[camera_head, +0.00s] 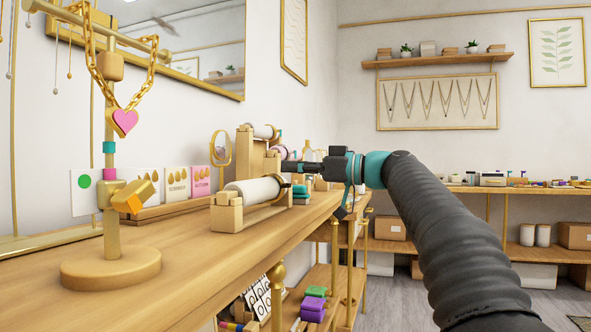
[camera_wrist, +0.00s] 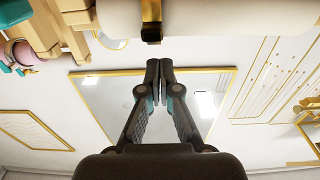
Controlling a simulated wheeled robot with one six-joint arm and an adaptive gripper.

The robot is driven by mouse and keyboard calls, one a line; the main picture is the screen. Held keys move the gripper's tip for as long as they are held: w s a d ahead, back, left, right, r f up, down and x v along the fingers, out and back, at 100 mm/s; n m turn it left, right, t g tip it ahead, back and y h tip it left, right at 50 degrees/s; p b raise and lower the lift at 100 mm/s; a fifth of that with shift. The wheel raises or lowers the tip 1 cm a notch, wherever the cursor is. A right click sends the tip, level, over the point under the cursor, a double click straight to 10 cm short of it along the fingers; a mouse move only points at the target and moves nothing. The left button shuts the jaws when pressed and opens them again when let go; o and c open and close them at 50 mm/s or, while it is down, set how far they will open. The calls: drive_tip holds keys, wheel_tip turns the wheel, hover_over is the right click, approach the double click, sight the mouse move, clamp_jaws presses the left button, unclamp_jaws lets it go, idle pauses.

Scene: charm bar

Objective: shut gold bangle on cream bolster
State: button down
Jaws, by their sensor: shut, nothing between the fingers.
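The cream bolster (camera_head: 250,190) lies level on a wooden stand (camera_head: 227,213) near the counter's front edge. The gold bangle (camera_head: 284,183) is around the bolster towards its right end. In the wrist view, the bolster (camera_wrist: 225,14) crosses the top and the bangle (camera_wrist: 151,20) shows as a dark gold band. Whether its two ends meet is not visible. My gripper (camera_head: 286,167) reaches in from the right, close above the bangle. In the wrist view, my gripper (camera_wrist: 159,66) has its fingertips together and empty, apart from the bangle.
A second bolster (camera_head: 265,131) stands higher behind. Teal pieces (camera_head: 300,193) lie right of the front stand. A small round mirror (camera_head: 220,149) and earring cards (camera_head: 178,181) stand behind. A necklace stand (camera_head: 112,245) is at the left. The counter front is clear.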

wheel_tip(320, 180, up, 4)
drive_tip(key=p, duration=0.3)
drive_tip(key=s+d+f+b, duration=0.2)
drive_tip(key=s+d+f, duration=0.1)
drive_tip(key=d, duration=0.6)
drive_tip(key=shift+s+f, duration=0.2)
